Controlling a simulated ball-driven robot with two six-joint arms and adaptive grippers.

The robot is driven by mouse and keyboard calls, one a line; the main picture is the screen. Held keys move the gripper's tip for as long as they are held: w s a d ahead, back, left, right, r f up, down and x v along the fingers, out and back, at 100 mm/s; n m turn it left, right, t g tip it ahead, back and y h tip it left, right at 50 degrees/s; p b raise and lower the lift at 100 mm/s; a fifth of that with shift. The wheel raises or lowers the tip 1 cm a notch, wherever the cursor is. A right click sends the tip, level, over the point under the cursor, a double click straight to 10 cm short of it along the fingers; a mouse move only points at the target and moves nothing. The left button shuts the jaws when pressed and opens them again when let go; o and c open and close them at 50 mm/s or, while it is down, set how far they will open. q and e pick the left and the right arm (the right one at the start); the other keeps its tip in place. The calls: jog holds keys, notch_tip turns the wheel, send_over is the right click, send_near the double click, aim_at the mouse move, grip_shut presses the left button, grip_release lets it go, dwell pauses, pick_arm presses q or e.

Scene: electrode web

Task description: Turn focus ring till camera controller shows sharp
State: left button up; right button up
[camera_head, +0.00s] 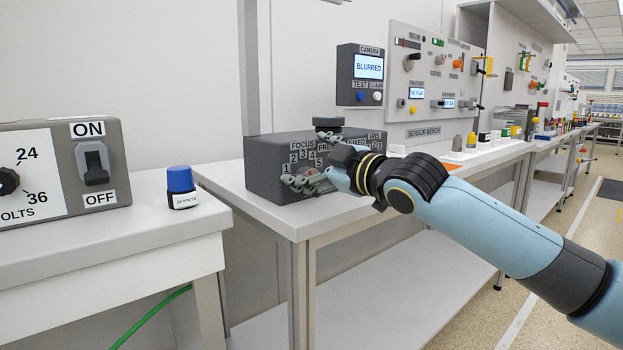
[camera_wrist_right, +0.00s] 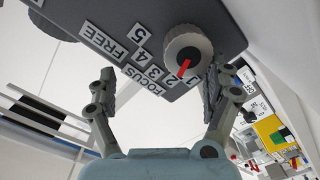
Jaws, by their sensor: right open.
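The camera controller (camera_head: 368,67) is a dark box on the wall at the upper middle of the head view; its screen reads BLURRED. The grey camera box (camera_head: 262,175) on the bench carries a FOCUS scale with several numbers. In the right wrist view the focus ring (camera_wrist_right: 188,50) is a round grey knob with a red pointer, aimed near the 1 and 2 labels. My right gripper (camera_head: 305,183) is open in front of the box. In the right wrist view its fingers (camera_wrist_right: 160,85) are spread, with the knob ahead and nearer the right finger. My left gripper is not in view.
A power box with an ON/OFF switch (camera_head: 95,160) and a blue-capped bottle (camera_head: 181,188) stand on the left table. A sensor bench panel (camera_head: 435,75) is behind, with small items along the bench to the right. A gap separates the two tables.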

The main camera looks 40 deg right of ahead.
notch_tip(320, 180, up, 6)
jog(key=shift+s+r, duration=0.15)
jog(key=shift+d, duration=0.1)
